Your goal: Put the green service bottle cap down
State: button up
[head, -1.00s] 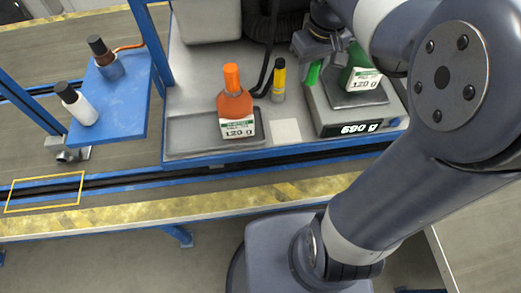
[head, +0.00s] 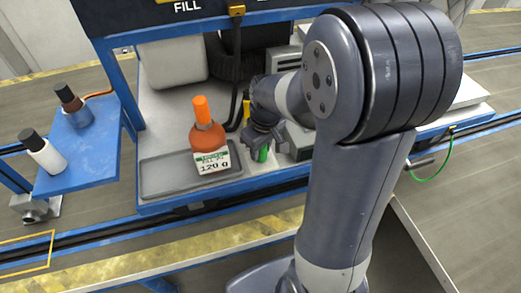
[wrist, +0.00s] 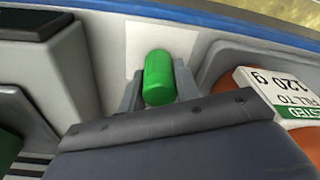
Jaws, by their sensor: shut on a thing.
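The green cap (head: 263,154) is between the fingers of my gripper (head: 262,147), which is shut on it. In the wrist view the cap (wrist: 158,76) shows between the two fingertips, over a pale square patch (wrist: 185,38) on the station top. Whether the cap touches the patch cannot be told. In the head view my gripper is right of the orange-capped bottle and left of the scale (head: 299,141). A green bottle edge (wrist: 8,150) shows at the wrist view's left; the head view hides this bottle behind my arm.
The orange-capped bottle (head: 208,140), labelled 120 g, stands on a grey tray (head: 160,178) close to my gripper. A yellow marker-like tube (head: 246,105) is partly hidden behind it. A blue side shelf (head: 72,155) at left holds two dark-capped bottles.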

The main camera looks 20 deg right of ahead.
aim_at(265, 147)
jog(key=shift+f, duration=0.25)
jog(key=shift+f, duration=0.15)
jog(key=o, duration=0.9)
jog(key=shift+o, duration=0.2)
jog(key=r, duration=0.4)
jog(key=s+r+p, duration=0.1)
jog(key=r, duration=0.7)
jog(key=shift+s+d+r+p, duration=0.15)
jog(key=shift+d+r+p, duration=0.05)
jog(key=shift+d+p, duration=0.15)
jog(key=shift+f, duration=0.1)
